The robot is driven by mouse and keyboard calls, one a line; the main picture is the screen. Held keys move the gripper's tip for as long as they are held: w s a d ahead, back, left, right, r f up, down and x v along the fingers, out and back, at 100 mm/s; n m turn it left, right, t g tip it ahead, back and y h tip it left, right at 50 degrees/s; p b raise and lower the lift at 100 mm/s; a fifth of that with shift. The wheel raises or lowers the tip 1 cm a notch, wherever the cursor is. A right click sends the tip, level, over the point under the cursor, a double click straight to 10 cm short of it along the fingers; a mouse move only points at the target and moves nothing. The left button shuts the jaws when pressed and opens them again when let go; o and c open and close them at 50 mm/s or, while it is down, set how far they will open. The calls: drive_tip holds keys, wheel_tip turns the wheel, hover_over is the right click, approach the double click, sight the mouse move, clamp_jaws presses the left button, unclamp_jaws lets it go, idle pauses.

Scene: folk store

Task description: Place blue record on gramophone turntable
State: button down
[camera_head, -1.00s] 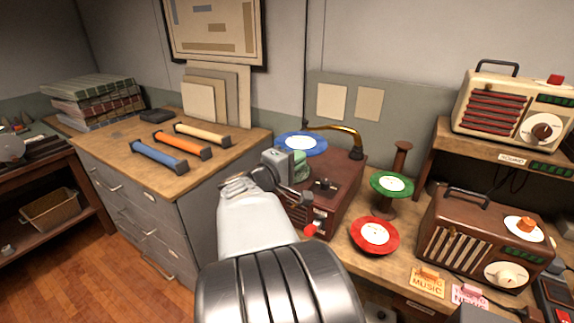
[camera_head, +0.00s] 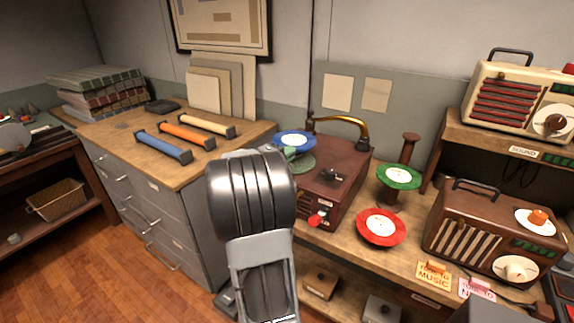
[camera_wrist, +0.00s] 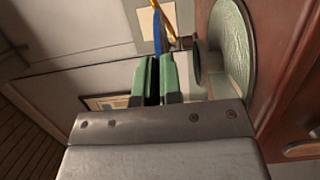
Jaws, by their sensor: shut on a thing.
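The blue record (camera_head: 295,141), with a pale centre label, is held at the left rear of the gramophone (camera_head: 338,180). In the wrist view it shows edge-on as a thin blue strip (camera_wrist: 158,35) beyond the green fingertips. My gripper (camera_wrist: 154,80) is shut on its edge. The green turntable (camera_head: 306,163) is on the gramophone's top, and it also shows at the right of the wrist view (camera_wrist: 236,50). The record looks apart from the turntable, to its side. My wrist hides most of the gripper and part of the turntable in the head view.
The brass tone arm (camera_head: 345,121) arches over the gramophone's rear. A green record (camera_head: 398,176) sits on a wooden stand and a red record (camera_head: 381,228) is in front of it. A brown radio (camera_head: 480,225) is further right. A grey drawer cabinet (camera_head: 150,185) stands left.

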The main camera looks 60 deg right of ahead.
drive_tip(key=shift+w+d+f, duration=0.1)
drive_tip(key=shift+w+f, duration=0.05)
drive_tip(key=shift+f, duration=0.15)
drive_tip(key=shift+w+f+b, duration=0.1)
drive_tip(key=shift+f+b, duration=0.2)
drive_tip(key=shift+f, duration=1.25)
drive_tip(key=c, duration=1.3)
unclamp_jaws()
drive_tip(key=shift+f, duration=0.15)
